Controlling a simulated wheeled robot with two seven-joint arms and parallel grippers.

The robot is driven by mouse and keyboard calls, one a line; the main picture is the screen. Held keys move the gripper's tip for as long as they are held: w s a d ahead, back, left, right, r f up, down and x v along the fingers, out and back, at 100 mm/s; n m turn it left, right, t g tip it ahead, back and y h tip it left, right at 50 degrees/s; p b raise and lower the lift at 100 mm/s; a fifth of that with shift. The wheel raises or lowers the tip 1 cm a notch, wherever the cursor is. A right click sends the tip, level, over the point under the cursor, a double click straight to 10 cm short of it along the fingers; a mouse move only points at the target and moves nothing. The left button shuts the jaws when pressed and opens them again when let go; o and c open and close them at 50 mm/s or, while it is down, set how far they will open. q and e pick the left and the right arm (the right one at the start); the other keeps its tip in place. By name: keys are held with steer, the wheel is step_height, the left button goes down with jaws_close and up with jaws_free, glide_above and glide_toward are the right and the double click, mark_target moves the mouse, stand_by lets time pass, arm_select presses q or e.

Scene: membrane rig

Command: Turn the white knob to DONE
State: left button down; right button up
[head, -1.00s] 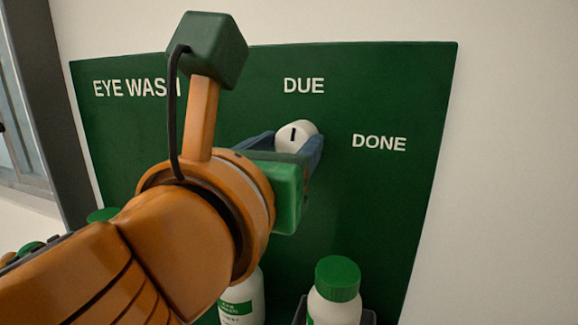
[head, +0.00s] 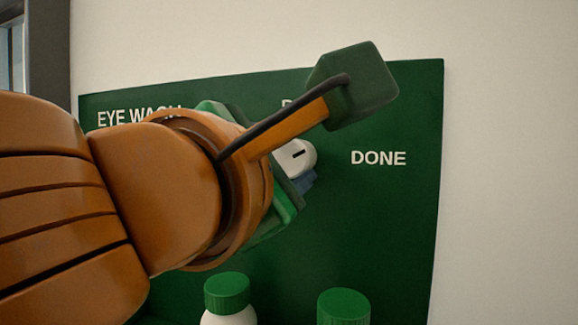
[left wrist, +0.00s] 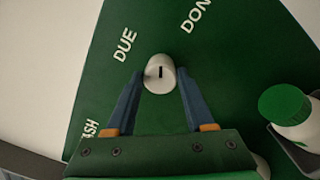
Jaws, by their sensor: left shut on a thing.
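The white knob (head: 301,156) stands out from the green panel (head: 400,230), partly hidden by my arm in the head view. Its black mark lies nearly level, tilted slightly up to the right, its right end roughly towards the DONE label (head: 378,158). In the left wrist view the knob (left wrist: 155,82) sits between the blue fingers, its mark upright in that picture, with DONE (left wrist: 196,15) up and to the right. My left gripper (head: 304,176) is shut on the knob, a finger on either side. My right gripper is not in view.
The DUE label (left wrist: 125,45) is mostly hidden by my wrist in the head view. Two green-capped bottles (head: 228,295) (head: 343,308) stand below the knob. The panel right of the knob is clear, with bare pale wall (head: 510,170) beyond.

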arm_select(q)
steer(key=m, duration=0.5)
steer(key=shift+r, duration=0.1)
steer(key=shift+m, duration=0.4)
stand_by(0.3)
